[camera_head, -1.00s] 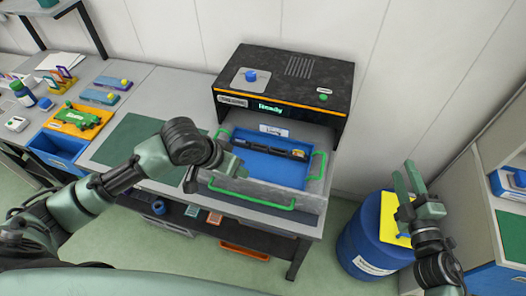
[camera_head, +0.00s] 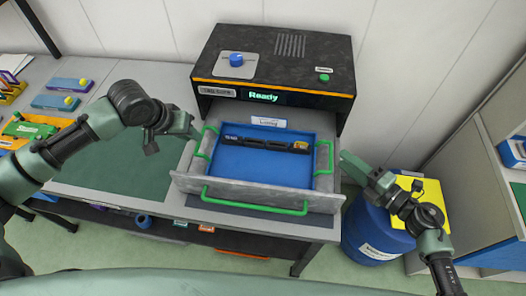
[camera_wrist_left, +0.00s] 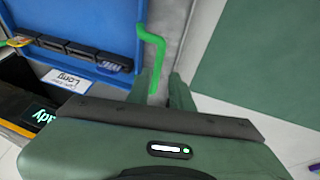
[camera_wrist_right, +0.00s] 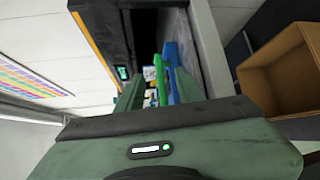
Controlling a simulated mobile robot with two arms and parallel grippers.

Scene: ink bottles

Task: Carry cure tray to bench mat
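The cure tray (camera_head: 265,170) is blue, with a green handle on its left side and another on its right side. It sits in the pulled-out drawer and holds a dark bar-like strip (camera_head: 262,143). The green bench mat (camera_head: 115,180) lies on the bench left of the drawer. My left gripper (camera_head: 200,134) is open at the left tray handle (camera_wrist_left: 155,45); in the left wrist view the handle's end shows at the fingertips. My right gripper (camera_head: 345,158) is open beside the right tray handle (camera_wrist_right: 158,80), which shows between its fingers in the right wrist view.
The black machine (camera_head: 275,70) stands behind the drawer, its display reading "Ready". The drawer's grey front (camera_head: 325,203) carries a green pull. A blue drum (camera_head: 370,235) with a yellow top stands at right. Several coloured items sit at the bench's far left. The mat's visible surface is clear.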

